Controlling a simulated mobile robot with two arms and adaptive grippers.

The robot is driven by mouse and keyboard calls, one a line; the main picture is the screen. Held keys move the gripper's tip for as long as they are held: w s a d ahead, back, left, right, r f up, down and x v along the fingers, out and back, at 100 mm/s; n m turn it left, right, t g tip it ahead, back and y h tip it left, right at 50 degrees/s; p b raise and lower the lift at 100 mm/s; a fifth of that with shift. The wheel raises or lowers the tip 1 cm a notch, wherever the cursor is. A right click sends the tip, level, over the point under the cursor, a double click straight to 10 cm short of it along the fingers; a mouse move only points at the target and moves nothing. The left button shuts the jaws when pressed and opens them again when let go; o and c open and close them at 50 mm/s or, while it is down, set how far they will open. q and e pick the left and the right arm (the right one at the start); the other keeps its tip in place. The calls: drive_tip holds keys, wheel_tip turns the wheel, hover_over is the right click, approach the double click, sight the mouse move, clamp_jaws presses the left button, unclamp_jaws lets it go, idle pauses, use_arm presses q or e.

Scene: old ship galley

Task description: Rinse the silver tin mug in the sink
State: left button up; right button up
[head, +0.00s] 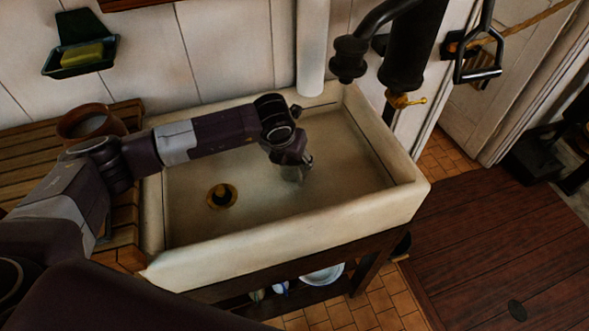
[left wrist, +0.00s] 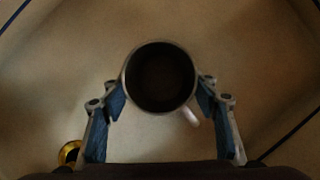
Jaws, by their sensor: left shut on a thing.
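The silver tin mug (left wrist: 128,75) is between the two fingers of my left gripper (left wrist: 160,90), in the left wrist view. Its dark opening faces the camera and its handle points to the lower right. The gripper is shut on the mug. In the head view my left gripper (head: 298,163) reaches down into the cream sink (head: 290,240), right of the drain. The mug is only a dim grey shape (head: 292,174) under the gripper there. The brass drain (head: 221,195) lies left of it and also shows in the left wrist view (left wrist: 69,153). My right gripper is not seen.
A black pump with a brass tap (head: 405,100) stands behind the sink's right end. A brown pot (head: 92,122) sits on the slatted wooden board at left. A soap dish (head: 82,50) hangs on the wall. The sink floor around the gripper is clear.

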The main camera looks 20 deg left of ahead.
use_arm(q)
wheel_tip(320, 180, up, 18)
drive_tip(key=p, duration=0.7)
drive_tip(key=shift+f+p, duration=0.2)
drive_tip(key=shift+p, duration=0.15)
idle(0.8)
idle(2.0)
wheel_tip(320, 180, up, 4)
drive_tip(key=shift+f+p, duration=0.1)
drive_tip(key=shift+p, duration=0.4)
idle(0.5)
